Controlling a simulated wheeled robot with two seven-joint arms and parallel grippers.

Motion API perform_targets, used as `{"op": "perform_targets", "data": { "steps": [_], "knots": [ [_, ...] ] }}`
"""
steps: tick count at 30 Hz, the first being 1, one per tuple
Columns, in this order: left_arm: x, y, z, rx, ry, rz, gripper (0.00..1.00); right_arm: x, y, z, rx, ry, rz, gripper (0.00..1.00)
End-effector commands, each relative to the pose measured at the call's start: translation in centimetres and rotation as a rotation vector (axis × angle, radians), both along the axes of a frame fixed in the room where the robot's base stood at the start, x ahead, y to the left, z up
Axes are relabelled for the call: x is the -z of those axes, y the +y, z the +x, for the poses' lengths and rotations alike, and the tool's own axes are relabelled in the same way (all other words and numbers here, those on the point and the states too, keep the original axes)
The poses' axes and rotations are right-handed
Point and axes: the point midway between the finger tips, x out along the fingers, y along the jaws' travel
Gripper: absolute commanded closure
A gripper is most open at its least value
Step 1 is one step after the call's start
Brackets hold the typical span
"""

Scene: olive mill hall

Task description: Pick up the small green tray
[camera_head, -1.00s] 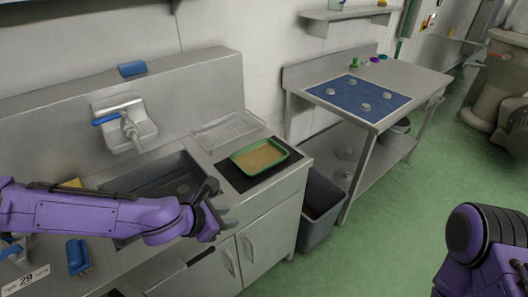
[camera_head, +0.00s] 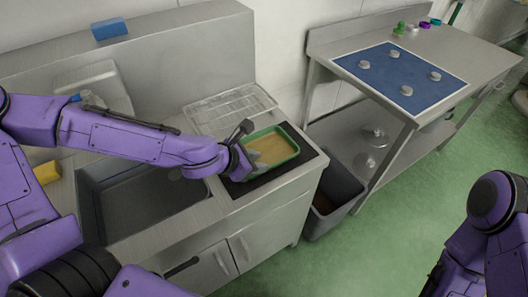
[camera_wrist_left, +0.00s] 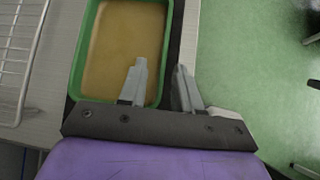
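The small green tray (camera_head: 276,165) lies on a dark mat (camera_head: 308,154) on the steel counter, right of the sink. Its inside is tan, and I cannot tell if that is its floor or a filling. My left gripper (camera_head: 242,161) is at the tray's near-left end in the head view and hides that corner. In the left wrist view my left gripper (camera_wrist_left: 161,66) is open. One finger is over the inside of the tray (camera_wrist_left: 83,50) and the other is outside it, with a side wall between them. My right arm shows at the right edge, but its gripper is out of view.
A wire rack (camera_head: 230,107) lies behind the tray. The sink (camera_head: 150,205) is to the left. A grey bin (camera_head: 336,200) stands on the floor beside the counter. A steel table with a blue mat (camera_head: 400,75) and several small knobs stands at right.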

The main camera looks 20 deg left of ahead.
Motion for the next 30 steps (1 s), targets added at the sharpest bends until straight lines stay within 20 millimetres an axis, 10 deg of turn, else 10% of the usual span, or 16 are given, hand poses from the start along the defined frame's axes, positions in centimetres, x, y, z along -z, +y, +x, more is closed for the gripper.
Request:
{"op": "perform_targets", "data": {
  "steps": [22,25,30],
  "knots": [
    [4.8,-2.9,4.1,-0.002,0.003,-0.001,0.67,0.9,0.0,0.1,0.0,-0.001,0.0,0.57],
    [4.8,-2.9,4.1,-0.002,0.003,-0.001,1.0,0.9,0.0,0.1,0.0,-0.001,0.0,0.57],
    [4.8,-2.9,4.1,-0.002,0.001,0.0,1.0,0.9,0.0,0.0,0.0,-0.001,0.0,0.57]
  ]
}}
